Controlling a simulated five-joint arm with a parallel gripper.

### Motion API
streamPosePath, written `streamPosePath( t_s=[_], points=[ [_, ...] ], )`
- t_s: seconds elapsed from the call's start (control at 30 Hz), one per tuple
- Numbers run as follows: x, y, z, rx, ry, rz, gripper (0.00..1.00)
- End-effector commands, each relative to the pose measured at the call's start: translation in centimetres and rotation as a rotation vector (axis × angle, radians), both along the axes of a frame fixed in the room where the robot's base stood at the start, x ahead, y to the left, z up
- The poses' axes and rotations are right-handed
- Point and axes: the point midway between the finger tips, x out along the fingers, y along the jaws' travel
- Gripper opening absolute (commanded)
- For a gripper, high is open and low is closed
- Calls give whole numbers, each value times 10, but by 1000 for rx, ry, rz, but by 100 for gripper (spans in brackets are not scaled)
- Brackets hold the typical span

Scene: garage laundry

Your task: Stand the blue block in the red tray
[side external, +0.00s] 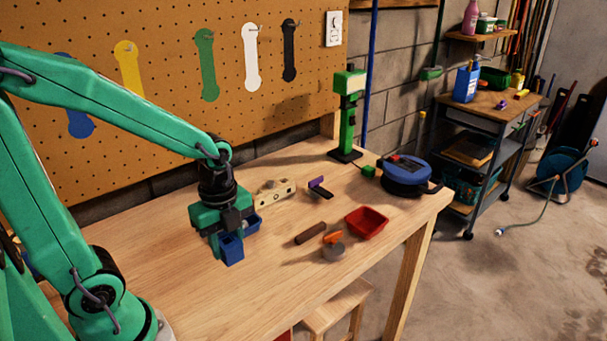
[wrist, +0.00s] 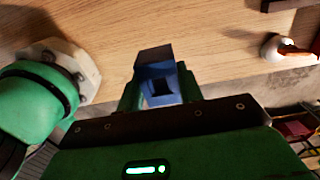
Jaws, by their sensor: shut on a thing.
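The blue block (side external: 231,249) is held between the fingers of my gripper (side external: 228,236), over the left part of the wooden workbench. The red tray (side external: 367,223) lies on the bench to the right, well apart from my gripper, and looks empty. Another blue piece (side external: 252,223) shows just behind my gripper, partly hidden.
Behind are a beige piece with holes (side external: 273,193), a purple-and-black tool (side external: 319,188), a small green cube (side external: 369,171) and a blue reel (side external: 405,175).

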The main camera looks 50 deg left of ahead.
Motion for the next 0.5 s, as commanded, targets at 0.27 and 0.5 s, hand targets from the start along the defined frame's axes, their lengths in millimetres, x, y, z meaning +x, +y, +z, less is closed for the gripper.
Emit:
streamPosePath(
  t_s=[0.27,0.5],
  points=[
    [12,-2,4,0,-1,-1,10],
    [48,-9,13,0,0,-2,10]
  ],
)
